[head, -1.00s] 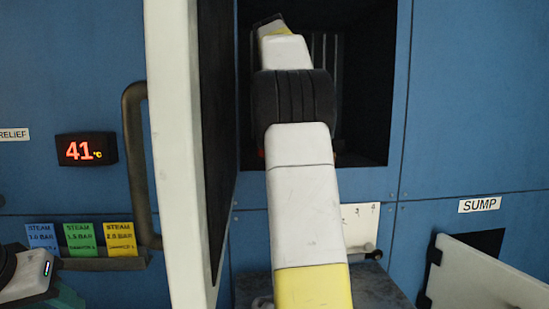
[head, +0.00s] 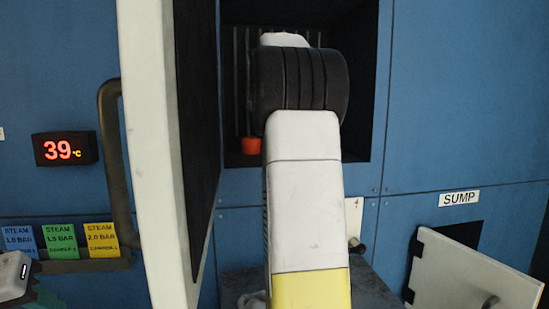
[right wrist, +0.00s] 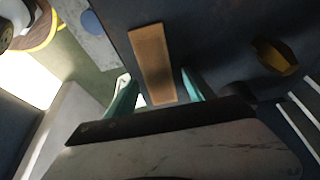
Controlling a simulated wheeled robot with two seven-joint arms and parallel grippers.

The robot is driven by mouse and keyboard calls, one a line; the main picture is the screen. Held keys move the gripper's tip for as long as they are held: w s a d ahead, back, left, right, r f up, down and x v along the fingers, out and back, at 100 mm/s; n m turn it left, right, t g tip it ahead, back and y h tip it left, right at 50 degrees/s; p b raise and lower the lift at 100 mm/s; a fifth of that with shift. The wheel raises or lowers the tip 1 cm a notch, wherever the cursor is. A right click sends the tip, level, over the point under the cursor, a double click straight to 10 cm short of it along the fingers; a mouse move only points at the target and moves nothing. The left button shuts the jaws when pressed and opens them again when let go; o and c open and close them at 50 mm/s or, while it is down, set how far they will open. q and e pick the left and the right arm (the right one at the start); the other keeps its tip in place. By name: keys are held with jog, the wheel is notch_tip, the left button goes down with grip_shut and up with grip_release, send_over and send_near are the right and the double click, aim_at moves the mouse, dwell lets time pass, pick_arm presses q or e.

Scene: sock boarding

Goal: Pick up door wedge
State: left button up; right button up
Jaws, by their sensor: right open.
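The door wedge seems to be the long flat tan-orange piece (right wrist: 152,62) in the right wrist view, lying on a dark surface. My right gripper (right wrist: 160,88) is open, its two teal fingers on either side of the wedge's near end. I see no grip on it, and cannot tell if either finger touches it. In the head view my right arm reaches into a dark open chamber (head: 345,145) and its own joint hides the gripper. Part of my left gripper (head: 38,296) shows at the lower left edge, its jaws unclear.
A thick white door (head: 160,150) with a dark handle (head: 112,150) stands open left of my arm. A small orange-red object (head: 250,146) sits in the chamber. A dark yellow object (right wrist: 275,57) lies right of the wedge. A white sump flap (head: 470,280) hangs open lower right.

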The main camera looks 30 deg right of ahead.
grip_shut()
